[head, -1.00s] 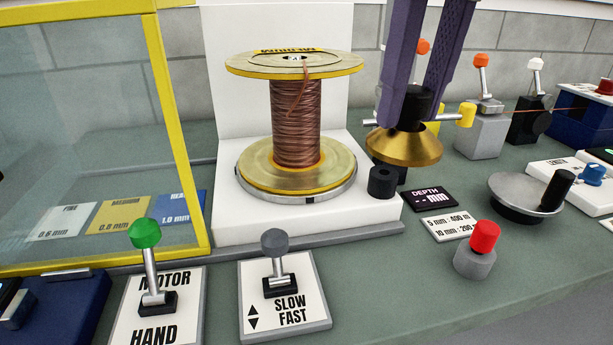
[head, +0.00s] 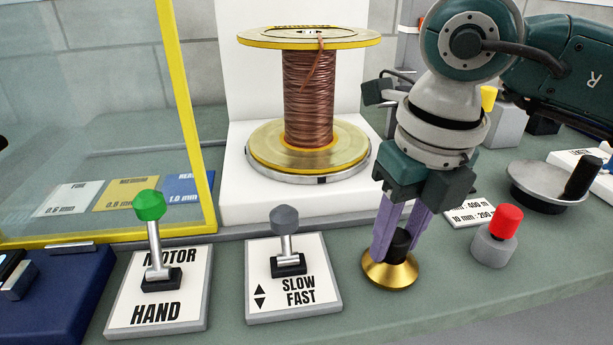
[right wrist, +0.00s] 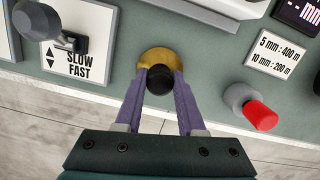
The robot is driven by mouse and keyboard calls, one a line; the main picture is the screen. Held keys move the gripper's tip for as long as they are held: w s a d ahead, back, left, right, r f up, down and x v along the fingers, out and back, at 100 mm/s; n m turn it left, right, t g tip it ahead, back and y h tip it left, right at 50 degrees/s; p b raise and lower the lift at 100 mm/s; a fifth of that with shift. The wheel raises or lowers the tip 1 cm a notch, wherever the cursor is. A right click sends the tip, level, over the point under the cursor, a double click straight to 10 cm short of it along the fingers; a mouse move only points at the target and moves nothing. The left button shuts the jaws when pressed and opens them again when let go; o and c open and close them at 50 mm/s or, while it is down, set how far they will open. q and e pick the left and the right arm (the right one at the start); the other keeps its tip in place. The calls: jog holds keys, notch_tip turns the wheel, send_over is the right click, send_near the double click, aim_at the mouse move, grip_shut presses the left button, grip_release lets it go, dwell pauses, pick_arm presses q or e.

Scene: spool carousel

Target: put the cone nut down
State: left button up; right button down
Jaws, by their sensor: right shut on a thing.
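The cone nut (head: 391,273) has a flared brass-coloured base and a black knob on top. My right gripper (head: 400,243) is shut on the black knob, with its purple fingers pointing down on either side of it. The cone nut is upright at the bench's front, between the slow/fast lever plate and the red button. Its base appears at the bench surface, but I cannot tell whether it fully rests there. The right wrist view also shows the brass base (right wrist: 160,58) and the knob between the fingers (right wrist: 160,82). My left gripper is out of view.
The slow/fast lever (head: 284,222) stands left of the cone nut, and the red button (head: 505,221) to its right. The copper wire spool (head: 309,95) stands on its white stand behind. A round crank plate (head: 540,187) is farther right. The bench's front edge is close.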

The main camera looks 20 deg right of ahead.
jog(key=shift+f, duration=0.2)
jog(key=c, duration=0.5)
grip_release()
jog(key=shift+r, duration=0.15)
